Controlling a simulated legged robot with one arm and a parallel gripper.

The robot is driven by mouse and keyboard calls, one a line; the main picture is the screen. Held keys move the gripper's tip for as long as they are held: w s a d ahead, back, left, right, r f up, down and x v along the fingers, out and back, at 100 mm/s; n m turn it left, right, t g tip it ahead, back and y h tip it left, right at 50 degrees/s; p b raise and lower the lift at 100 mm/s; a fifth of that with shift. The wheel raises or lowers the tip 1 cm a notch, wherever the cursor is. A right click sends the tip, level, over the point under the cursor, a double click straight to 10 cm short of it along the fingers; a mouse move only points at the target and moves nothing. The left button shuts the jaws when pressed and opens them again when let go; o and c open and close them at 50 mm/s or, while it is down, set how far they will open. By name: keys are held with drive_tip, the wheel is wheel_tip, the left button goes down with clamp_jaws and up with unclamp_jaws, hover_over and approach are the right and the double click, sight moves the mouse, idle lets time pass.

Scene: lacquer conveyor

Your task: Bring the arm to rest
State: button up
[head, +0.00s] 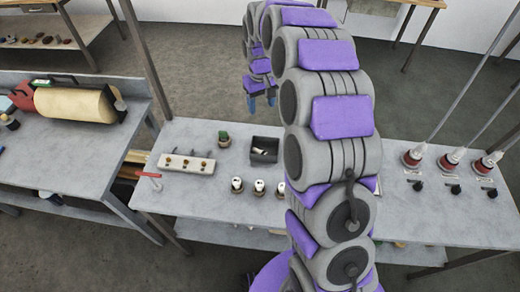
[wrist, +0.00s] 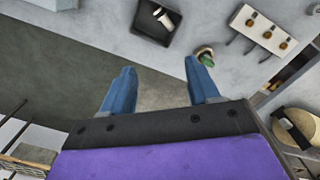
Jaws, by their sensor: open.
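My gripper (head: 262,101) hangs from my curved purple and grey arm, above and beyond the far edge of the grey table (head: 205,133) in the head view. Its two blue fingers point down. In the wrist view the fingers of my gripper (wrist: 161,78) stand wide apart with nothing between them. The gripper is clear of the table and touches nothing that I can see. My arm rises in a high bend over the table and hides part of its middle.
A dark tray (head: 264,157) with a white item, a white rack (head: 187,164), a green-topped pot (head: 224,140) and several white bottles (head: 259,187) stand on the table. Red-based bottles (head: 450,158) stand at right. A yellow roll (head: 75,104) lies on the left bench.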

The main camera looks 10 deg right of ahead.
drive_tip(key=s+r+m, duration=0.1)
drive_tip(key=s+r, duration=0.4)
drive_tip(key=s, duration=0.5)
drive_tip(key=s+r, duration=0.4)
drive_tip(key=s, duration=0.6)
drive_tip(key=s+d+f+m+g, duration=0.1)
drive_tip(key=s+d, duration=0.1)
drive_tip(key=s, duration=0.9)
drive_tip(key=s+d+f+m, duration=0.1)
drive_tip(key=s+d, duration=0.1)
drive_tip(key=s, duration=0.9)
drive_tip(key=shift+g+b, duration=0.3)
drive_tip(key=shift+g, duration=0.1)
drive_tip(key=shift+a+f, duration=0.1)
drive_tip(key=shift+a, duration=0.35)
